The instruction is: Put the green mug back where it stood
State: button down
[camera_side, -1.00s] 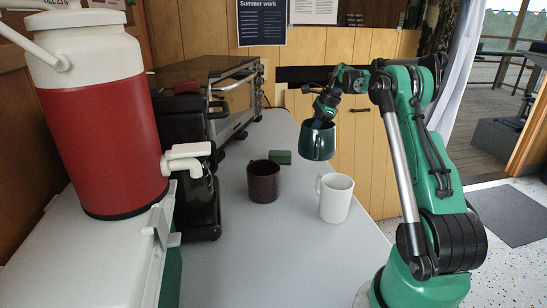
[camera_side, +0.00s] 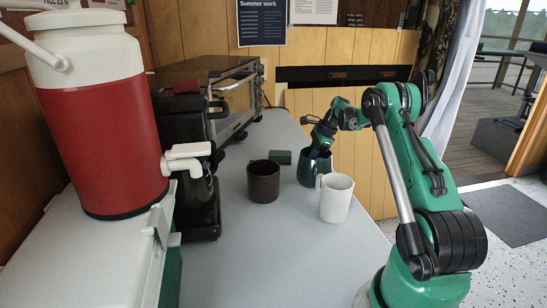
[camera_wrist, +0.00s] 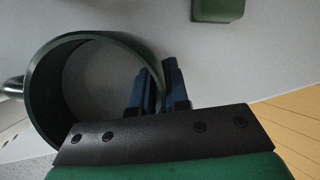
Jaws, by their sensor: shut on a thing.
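The dark green mug (camera_side: 311,171) is upright at the far right part of the grey counter, behind the white mug, and looks to be at counter level. Whether its base touches the counter I cannot tell. My gripper (camera_side: 319,150) comes down on it from above. In the wrist view the mug's round rim (camera_wrist: 60,45) fills the left, and my gripper's blue fingers (camera_wrist: 158,90) are shut on the rim wall, one inside and one outside. A handle-like part shows at the left edge of that view.
The white mug (camera_side: 336,199) stands just in front of the green mug, and a dark brown mug (camera_side: 263,182) stands to the left. A small green block (camera_side: 281,157) lies close by, also in the wrist view (camera_wrist: 217,9). A red and white jug (camera_side: 105,135) and a toaster oven (camera_side: 238,92) are left.

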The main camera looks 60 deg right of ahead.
jog(key=c, duration=0.9)
grip_release()
jog(key=v, duration=1.2)
jog(key=w+a+r+n+h, duration=0.1)
jog(key=w+a+r+n, duration=0.15)
jog(key=a+n, duration=0.55)
jog(key=w+a+r+n+h, duration=0.1)
jog(key=w+a+r+n, duration=0.3)
jog(key=a, duration=0.8)
jog(key=s+a+f+n+t, duration=0.1)
jog(key=s+a+f+n, duration=0.1)
jog(key=a+n, duration=0.3)
jog(key=s+a+f+n+t, duration=0.1)
jog(key=s+a+f+n, duration=0.1)
jog(key=a+n, duration=0.3)
jog(key=s+a+f+n, duration=0.2)
jog(key=s+a+n, duration=0.2)
jog(key=a+n, duration=0.1)
jog(key=shift+s+a+f+n+t, duration=0.1)
jog(key=shift+a+f+n+t, duration=0.25)
jog(key=shift+a, duration=0.25)
